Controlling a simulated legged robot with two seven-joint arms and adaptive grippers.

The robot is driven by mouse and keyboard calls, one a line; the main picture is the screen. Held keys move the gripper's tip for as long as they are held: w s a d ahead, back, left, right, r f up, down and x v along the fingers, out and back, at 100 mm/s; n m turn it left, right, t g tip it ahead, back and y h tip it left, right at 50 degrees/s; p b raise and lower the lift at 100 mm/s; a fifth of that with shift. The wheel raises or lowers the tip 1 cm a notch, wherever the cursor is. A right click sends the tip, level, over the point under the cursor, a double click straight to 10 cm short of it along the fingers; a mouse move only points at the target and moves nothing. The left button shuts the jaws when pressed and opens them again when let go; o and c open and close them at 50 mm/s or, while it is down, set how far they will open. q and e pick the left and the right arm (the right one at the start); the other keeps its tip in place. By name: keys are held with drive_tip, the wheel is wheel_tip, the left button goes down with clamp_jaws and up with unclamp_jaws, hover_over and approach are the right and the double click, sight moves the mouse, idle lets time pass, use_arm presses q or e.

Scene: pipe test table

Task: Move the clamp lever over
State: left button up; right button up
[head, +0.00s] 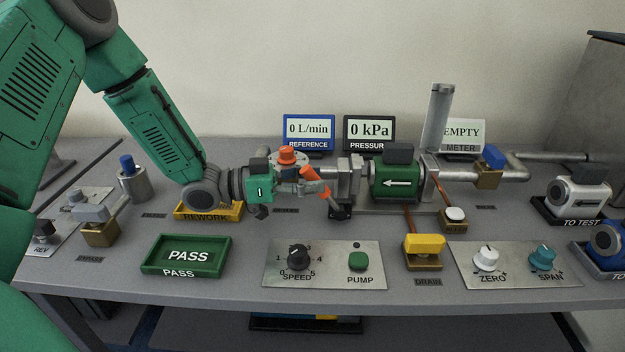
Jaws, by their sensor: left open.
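A tall grey lever (437,118) stands nearly upright at the right end of the green meter (396,182), which is marked with a white arrow; I take it to be the clamp lever. The meter sits in the pipe line between grey fittings (349,178). My left gripper (322,188) is open, left of the meter near the left fitting, with orange and dark finger parts. It is well apart from the lever. Whether its fingers touch the fitting, I cannot tell. My right gripper is not in view.
Displays reading 0 L/min (309,131), 0 kPa (369,132) and EMPTY (464,134) stand behind the pipe. A green PASS tray (224,270), a speed panel (325,280), a yellow drain valve (424,246) and a zero/span panel (515,280) lie in front. White and blue meters sit at right.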

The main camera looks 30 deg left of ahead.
use_arm(q)
drive_tip(key=shift+d, duration=0.1)
clamp_jaws()
drive_tip(key=shift+r, duration=0.1)
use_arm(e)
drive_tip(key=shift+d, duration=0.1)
